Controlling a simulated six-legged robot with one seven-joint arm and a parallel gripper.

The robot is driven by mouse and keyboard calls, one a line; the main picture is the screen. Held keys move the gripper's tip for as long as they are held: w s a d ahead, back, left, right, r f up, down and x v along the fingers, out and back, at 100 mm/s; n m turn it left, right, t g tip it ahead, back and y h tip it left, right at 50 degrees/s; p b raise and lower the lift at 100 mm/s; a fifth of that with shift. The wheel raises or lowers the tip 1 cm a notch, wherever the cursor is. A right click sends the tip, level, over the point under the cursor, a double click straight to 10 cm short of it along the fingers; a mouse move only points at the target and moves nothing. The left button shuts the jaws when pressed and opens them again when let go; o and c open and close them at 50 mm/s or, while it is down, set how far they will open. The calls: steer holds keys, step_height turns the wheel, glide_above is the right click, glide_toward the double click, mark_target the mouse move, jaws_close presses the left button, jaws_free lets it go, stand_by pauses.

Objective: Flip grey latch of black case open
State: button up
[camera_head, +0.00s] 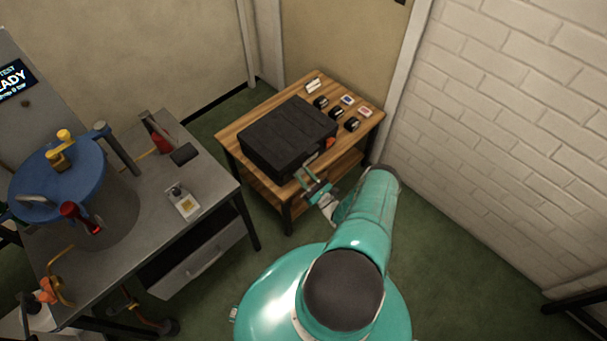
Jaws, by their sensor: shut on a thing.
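The black case (287,136) lies closed on a small wooden table. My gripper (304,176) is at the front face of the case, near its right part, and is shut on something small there. This fits the grey latch, but the latch itself is too small and too covered by my fingers to make out. An orange part (330,143) shows at the right end of the case's front side. My teal arm reaches up to the case from the bottom of the view.
The wooden table (235,131) also carries several small dark items (352,124) right of the case. A grey workbench (215,185) at left holds a blue-lidded cylinder (62,178). A white brick wall (510,130) stands at right. Green floor (450,250) lies clear at right.

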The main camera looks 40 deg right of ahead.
steer(key=shift+s+a+f+t, duration=0.15)
steer(key=shift+f+t, duration=0.1)
steer(key=shift+t, duration=0.35)
steer(key=shift+s, duration=0.1)
steer(key=o, duration=1)
